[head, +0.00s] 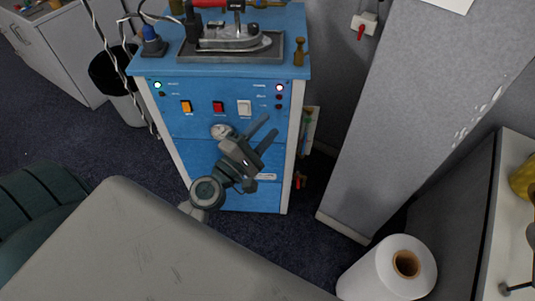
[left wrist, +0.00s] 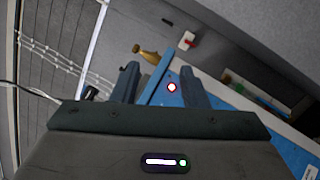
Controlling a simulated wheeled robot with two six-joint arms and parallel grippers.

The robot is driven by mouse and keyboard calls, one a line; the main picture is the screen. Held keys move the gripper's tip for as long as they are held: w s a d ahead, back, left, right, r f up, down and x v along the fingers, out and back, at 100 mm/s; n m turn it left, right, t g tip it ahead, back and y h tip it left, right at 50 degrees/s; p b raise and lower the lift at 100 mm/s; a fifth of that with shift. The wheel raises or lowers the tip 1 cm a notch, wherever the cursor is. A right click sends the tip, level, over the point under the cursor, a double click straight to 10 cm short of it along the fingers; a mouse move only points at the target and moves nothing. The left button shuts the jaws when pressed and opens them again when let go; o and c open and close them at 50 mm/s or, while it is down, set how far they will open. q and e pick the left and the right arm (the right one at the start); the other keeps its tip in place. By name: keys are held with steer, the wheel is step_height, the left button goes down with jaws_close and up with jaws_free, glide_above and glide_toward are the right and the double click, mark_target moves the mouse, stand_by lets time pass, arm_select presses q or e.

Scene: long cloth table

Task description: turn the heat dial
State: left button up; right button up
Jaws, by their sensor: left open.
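The blue ironing station (head: 200,155) stands in the middle of the head view. A round grey-white knob, seemingly the heat dial (head: 222,130), is on its front below the switches, just beside my left gripper's body. My left gripper (head: 270,125) is open and empty in front of the panel, its fingers pointing up and right, past the knob. In the left wrist view the open fingers (left wrist: 158,68) have a lit red-white lamp (left wrist: 172,87) on the blue panel between and beyond them. I cannot make out the dial there. My right gripper is not in view.
An iron (head: 235,38) rests on top of the station. An orange switch (head: 186,106), a red switch (head: 218,107) and a white switch (head: 244,108) sit above the knob. A grey pillar (head: 400,110) stands right, a white roll (head: 390,270) lower right.

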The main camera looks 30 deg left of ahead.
arm_select(q)
steer(key=d+f+m, duration=0.1)
steer(key=s+f+m+g+h+b, duration=0.1)
steer(key=f, duration=0.1)
steer(key=shift+d+m+h, duration=0.3)
steer(key=shift+d+m, duration=0.1)
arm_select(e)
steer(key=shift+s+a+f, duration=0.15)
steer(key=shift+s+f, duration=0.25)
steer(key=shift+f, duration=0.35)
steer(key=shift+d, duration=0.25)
